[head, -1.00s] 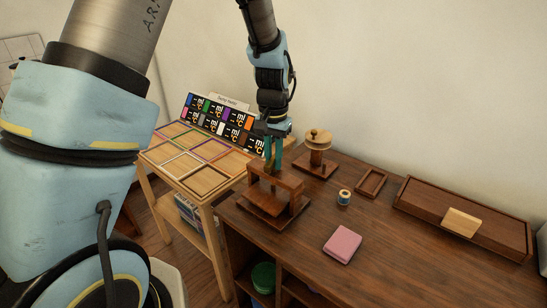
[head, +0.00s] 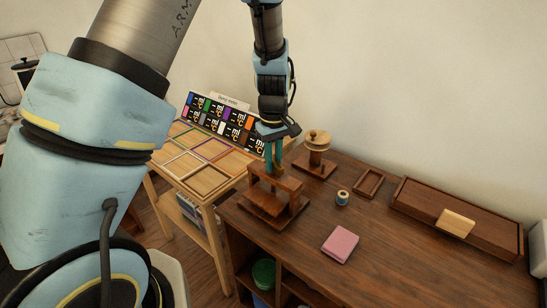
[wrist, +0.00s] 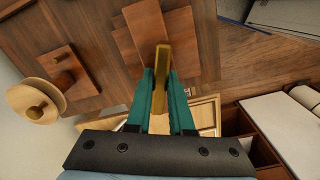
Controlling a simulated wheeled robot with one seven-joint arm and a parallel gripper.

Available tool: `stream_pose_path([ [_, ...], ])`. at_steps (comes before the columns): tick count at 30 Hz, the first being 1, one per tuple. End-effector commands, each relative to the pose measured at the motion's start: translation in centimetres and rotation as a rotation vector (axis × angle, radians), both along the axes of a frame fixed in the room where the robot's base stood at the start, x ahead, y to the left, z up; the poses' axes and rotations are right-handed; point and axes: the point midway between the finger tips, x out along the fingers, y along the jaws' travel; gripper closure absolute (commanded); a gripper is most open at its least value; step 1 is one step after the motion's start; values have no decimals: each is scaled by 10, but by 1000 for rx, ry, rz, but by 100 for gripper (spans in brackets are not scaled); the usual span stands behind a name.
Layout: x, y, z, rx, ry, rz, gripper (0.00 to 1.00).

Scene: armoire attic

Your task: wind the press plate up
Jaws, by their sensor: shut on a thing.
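The small wooden press stands at the near left of the dark cabinet top. Its upper crosspiece (head: 281,184) and base (head: 262,212) show in the head view. I cannot clearly make out the press plate under the crosspiece or its height. My gripper (head: 273,164) points down over the press, its teal fingers just above the crosspiece. In the wrist view my gripper (wrist: 161,85) is shut on a brass-coloured handle (wrist: 162,58) standing between the fingers. The press's wooden top (wrist: 146,24) lies behind it there.
A wooden spool stand (head: 318,142) is close behind and right of the press. A small thread spool (head: 342,198), a pink block (head: 340,244), a small tray (head: 368,183) and a long wooden box (head: 430,207) lie to the right. A framed sorting table (head: 205,178) stands left.

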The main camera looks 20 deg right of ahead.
Motion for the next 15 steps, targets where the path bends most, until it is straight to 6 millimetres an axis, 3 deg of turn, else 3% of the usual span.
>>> stream_pose_path([
  [15,0,0,1,0,0,326,100],
])
